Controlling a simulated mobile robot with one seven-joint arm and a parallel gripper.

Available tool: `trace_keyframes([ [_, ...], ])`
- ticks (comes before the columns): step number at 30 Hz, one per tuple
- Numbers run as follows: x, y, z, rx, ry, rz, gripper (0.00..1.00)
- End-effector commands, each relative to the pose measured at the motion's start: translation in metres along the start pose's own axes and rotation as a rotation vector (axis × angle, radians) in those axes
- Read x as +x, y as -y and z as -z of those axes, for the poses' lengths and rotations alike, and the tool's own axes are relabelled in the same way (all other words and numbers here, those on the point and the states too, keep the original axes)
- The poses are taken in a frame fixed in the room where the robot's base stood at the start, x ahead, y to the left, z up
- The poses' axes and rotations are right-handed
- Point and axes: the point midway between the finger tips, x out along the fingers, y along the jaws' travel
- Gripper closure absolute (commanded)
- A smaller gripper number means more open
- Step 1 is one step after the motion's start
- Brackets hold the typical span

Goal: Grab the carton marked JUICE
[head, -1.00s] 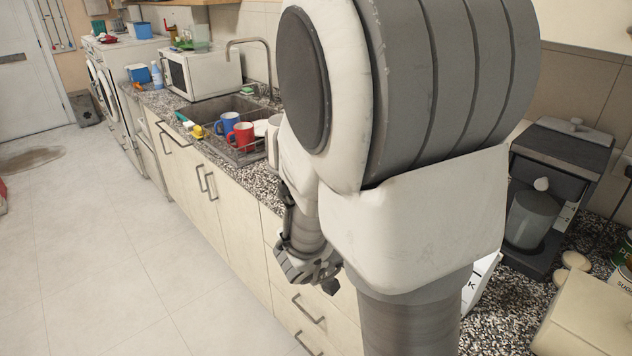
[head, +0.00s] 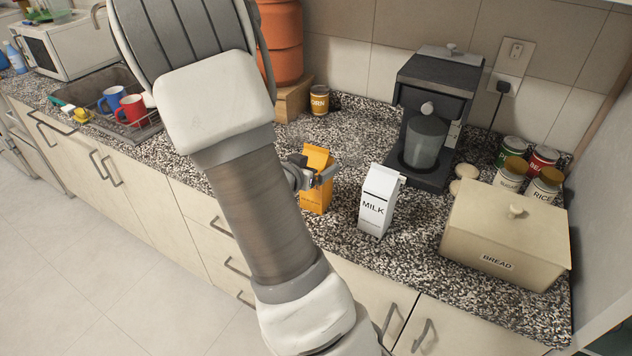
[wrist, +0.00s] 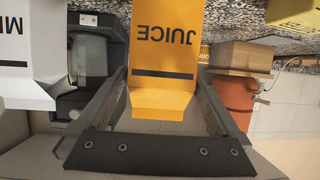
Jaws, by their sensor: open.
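The orange carton (head: 317,195) stands upright on the speckled counter, left of the white MILK carton (head: 377,203). In the wrist view the orange carton (wrist: 165,45) shows the word JUICE upside down. My gripper (head: 318,177) is open at the orange carton, hiding part of it in the head view. In the wrist view my gripper's fingers (wrist: 165,82) lie to either side of the carton's lower-seen end; I cannot tell whether they touch it. The MILK carton shows at the left edge of the wrist view (wrist: 22,55), outside the fingers.
A dark coffee machine (head: 435,115) stands behind the cartons. A BREAD box (head: 508,235) and several cans and jars (head: 520,165) are at the right. A CORN can (head: 319,100) and a terracotta container (head: 281,45) stand behind. Mugs (head: 131,108) sit by the sink at left.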

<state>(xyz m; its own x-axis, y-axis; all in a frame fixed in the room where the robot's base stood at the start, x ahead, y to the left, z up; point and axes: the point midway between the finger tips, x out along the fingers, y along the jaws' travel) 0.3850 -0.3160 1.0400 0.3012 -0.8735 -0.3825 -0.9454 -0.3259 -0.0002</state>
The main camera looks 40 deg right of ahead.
Motion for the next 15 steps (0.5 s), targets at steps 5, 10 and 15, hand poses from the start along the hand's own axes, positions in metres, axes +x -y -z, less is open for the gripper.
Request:
trace_keyframes([
  [5, 0.029, -0.001, 0.002, 0.001, -0.001, -0.004, 0.0],
  [10, 0.04, 0.0, 0.002, 0.0, 0.0, -0.002, 0.0],
  [15, 0.04, 0.001, 0.002, 0.0, 0.0, -0.001, 0.0],
])
